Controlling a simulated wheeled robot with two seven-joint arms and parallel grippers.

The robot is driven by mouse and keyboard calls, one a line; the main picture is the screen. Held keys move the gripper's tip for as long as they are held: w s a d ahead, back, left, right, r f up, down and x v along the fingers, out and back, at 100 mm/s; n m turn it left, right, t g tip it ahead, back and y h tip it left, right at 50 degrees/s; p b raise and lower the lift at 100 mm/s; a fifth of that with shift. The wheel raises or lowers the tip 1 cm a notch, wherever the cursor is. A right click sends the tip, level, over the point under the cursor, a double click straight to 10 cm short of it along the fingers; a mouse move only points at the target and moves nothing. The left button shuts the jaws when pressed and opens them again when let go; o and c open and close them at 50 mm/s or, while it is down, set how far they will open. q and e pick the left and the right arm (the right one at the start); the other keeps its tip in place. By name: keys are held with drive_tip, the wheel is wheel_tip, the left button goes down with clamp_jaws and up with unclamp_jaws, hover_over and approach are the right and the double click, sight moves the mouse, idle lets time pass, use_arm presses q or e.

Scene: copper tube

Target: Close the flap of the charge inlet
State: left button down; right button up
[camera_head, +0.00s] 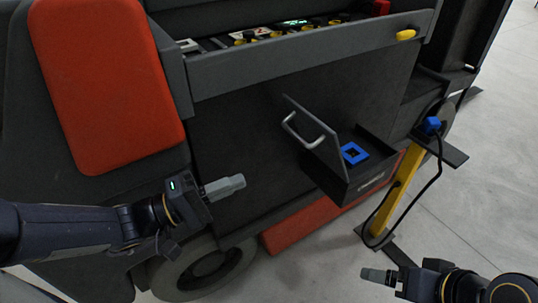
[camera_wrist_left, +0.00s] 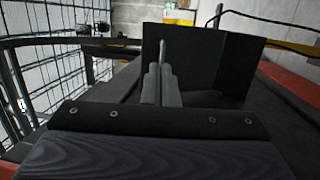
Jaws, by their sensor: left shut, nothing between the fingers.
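The charge inlet (camera_head: 345,190) is a dark open box low on the vehicle's side, with a blue square socket (camera_head: 354,153) inside. Its flap (camera_head: 312,138) stands raised on the box's left side and carries a pale bar handle (camera_head: 302,130). My left gripper (camera_head: 241,181) is shut and empty, left of the flap and apart from it. In the left wrist view its fingers (camera_wrist_left: 162,75) are together, pointing at dark panels (camera_wrist_left: 225,60) of the inlet. My right gripper (camera_head: 366,274) is low in the head view, below the inlet; its fingers look together and empty.
A yellow post (camera_head: 398,195) with a blue plug (camera_head: 431,125) and a hanging black cable (camera_head: 378,222) stands right of the inlet. A drawer-like panel (camera_head: 310,55) juts out above. A wheel (camera_head: 205,270) and an orange strip (camera_head: 300,225) lie below.

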sight(310, 147)
use_arm(q)
drive_tip(key=w+a+f+n+t, duration=0.2)
drive_tip(key=w+f+t, duration=0.1)
drive_tip(key=w, duration=0.1)
drive_tip(key=w+d+r+t+y, duration=0.1)
drive_tip(key=w+d+r, duration=0.3)
drive_tip(key=w+d, duration=0.4)
drive_tip(key=shift+w+d+n+b, duration=0.3)
drive_tip(key=shift+d+b, duration=0.1)
drive_tip(key=shift+d, duration=0.7)
use_arm(e)
drive_tip(key=shift+w+f, duration=0.3)
drive_tip(key=shift+f, duration=0.2)
drive_tip(key=shift+w+f, duration=0.25)
drive_tip(key=shift+f, duration=0.25)
use_arm(q)
drive_tip(key=shift+r, duration=0.1)
use_arm(e)
drive_tip(key=shift+r, duration=0.1)
